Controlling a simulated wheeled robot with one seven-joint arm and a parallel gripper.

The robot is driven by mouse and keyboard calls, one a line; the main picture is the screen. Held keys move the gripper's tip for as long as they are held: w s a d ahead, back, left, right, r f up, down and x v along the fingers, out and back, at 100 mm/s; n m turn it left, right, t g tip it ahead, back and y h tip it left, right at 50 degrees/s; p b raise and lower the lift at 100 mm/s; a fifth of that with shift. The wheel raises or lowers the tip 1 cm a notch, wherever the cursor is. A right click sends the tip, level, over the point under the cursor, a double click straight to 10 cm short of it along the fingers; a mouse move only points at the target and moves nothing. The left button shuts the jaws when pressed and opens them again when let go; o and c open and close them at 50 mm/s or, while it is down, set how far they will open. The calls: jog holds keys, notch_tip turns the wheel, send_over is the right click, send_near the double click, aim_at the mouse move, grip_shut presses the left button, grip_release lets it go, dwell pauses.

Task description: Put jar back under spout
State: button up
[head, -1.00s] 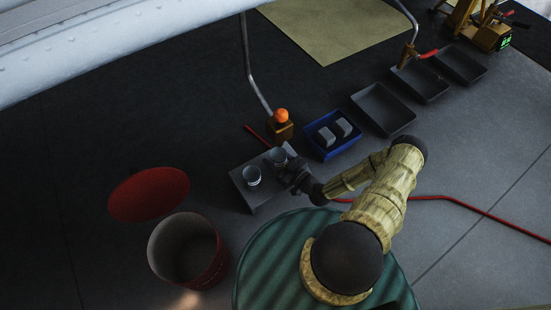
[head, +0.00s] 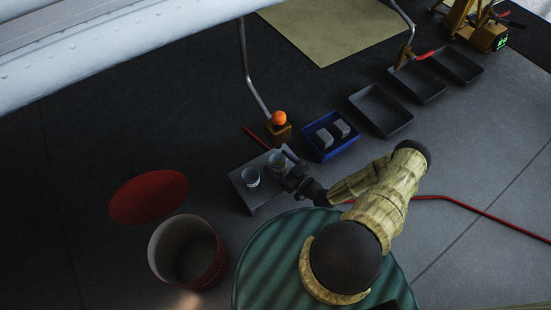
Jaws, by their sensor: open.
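Two small clear jars stand on a grey stand (head: 262,204). The left jar (head: 251,177) stands apart from my gripper. The right jar (head: 276,162) is at the stand's far right side, right by my gripper. My gripper (head: 287,168) is open, with its fingers at the right side of this jar; I cannot tell whether they touch it. Behind the stand, a thin metal pipe (head: 254,85) comes down to a brass block (head: 278,132) with an orange ball (head: 279,118) on top. The outlet of this spout is too small to make out.
A blue tray (head: 322,155) with two grey blocks is right of the stand. Several dark trays (head: 381,111) lie farther right. An open red drum (head: 213,272) and its red lid (head: 149,196) are at left. A red hose (head: 464,204) crosses the floor.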

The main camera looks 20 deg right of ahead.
jog(key=p+v, duration=0.3)
jog(key=v, duration=0.6)
jog(key=shift+s, duration=0.4)
jog(key=shift+d+r, duration=0.1)
jog(key=shift+d, duration=0.05)
